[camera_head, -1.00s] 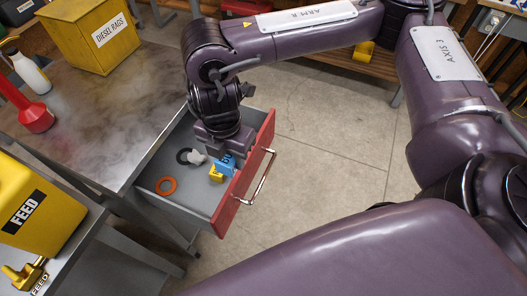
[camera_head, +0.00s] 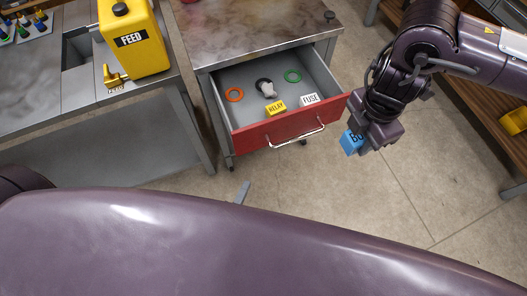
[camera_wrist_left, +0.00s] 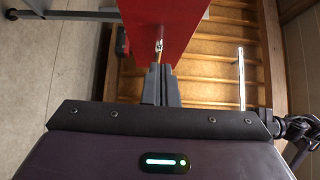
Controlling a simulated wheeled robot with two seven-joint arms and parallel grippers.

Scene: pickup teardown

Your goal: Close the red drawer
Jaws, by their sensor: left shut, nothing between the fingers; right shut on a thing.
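The red drawer (camera_head: 290,130) stands open below the bench in the head view, its metal handle (camera_head: 297,140) facing me. My right gripper (camera_head: 362,141) is shut on a blue block (camera_head: 351,143) with partly hidden lettering. It holds the block in the air, right of the drawer front and apart from it. My left gripper (camera_wrist_left: 161,86) shows in the left wrist view, its fingers together and empty. A red panel (camera_wrist_left: 165,25) lies just beyond its fingertips; I cannot tell whether they touch or whether it is the drawer.
In the drawer lie an orange ring (camera_head: 234,95), a black ring with a pale lump (camera_head: 268,88), a green ring (camera_head: 293,76), a yellow RELAY block (camera_head: 275,108) and a white FUSE block (camera_head: 310,100). A yellow FEED container (camera_head: 133,45) stands left. The floor before the drawer is clear.

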